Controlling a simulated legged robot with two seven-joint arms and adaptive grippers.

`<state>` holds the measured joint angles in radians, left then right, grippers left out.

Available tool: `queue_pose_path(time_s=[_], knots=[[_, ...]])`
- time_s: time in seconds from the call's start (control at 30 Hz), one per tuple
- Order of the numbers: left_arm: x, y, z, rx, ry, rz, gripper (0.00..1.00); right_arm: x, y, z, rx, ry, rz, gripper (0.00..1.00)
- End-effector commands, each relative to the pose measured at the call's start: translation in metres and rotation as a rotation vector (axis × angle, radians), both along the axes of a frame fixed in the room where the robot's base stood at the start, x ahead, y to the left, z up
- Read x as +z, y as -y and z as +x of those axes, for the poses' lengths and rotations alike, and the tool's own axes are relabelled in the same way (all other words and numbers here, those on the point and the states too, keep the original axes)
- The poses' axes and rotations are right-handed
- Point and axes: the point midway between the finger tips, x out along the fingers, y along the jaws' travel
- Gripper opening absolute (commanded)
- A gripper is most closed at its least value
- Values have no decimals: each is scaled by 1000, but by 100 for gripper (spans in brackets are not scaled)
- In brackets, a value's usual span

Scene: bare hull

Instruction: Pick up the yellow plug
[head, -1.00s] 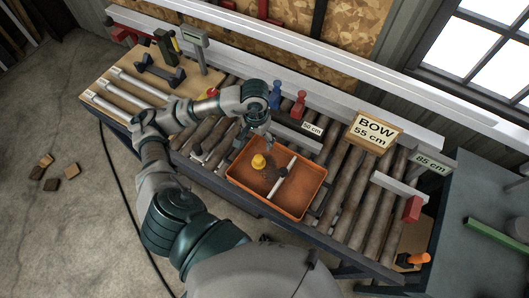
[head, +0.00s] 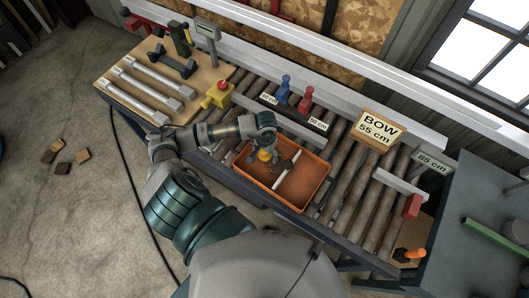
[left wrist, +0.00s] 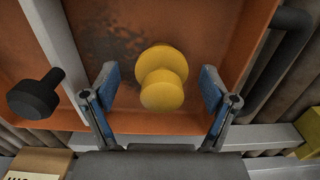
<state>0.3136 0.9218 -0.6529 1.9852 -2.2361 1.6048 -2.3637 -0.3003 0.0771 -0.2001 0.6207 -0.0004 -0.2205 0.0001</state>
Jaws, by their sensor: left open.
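The yellow plug (head: 264,156) is in the orange tray (head: 322,183) on the roller bench. My left gripper (head: 265,150) is over the tray, right at the plug and partly covering it in the head view. In the left wrist view the plug (left wrist: 163,78) shows as a wide round head with a smaller round part. The open blue fingers of my left gripper (left wrist: 158,84) stand on either side of it, with a gap at each side. My right gripper is not in view.
A pale divider bar (left wrist: 57,45) crosses the tray, with a black knob-like piece (left wrist: 36,94) beside it. A yellow box with a red button (head: 217,96), a blue figure (head: 283,90) and a red figure (head: 305,98) stand behind. A BOW sign (head: 378,127) is to the right.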

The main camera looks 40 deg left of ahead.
Motion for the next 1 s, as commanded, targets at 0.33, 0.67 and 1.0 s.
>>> queue_pose_path(time_s=[0.33,0.67,1.0], knots=[[-12,-5,0,0,0,-3,83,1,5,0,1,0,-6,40],[-12,-4,0,1,-1,-2,19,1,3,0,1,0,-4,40],[3,-3,1,-1,3,-2,19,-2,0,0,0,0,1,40]])
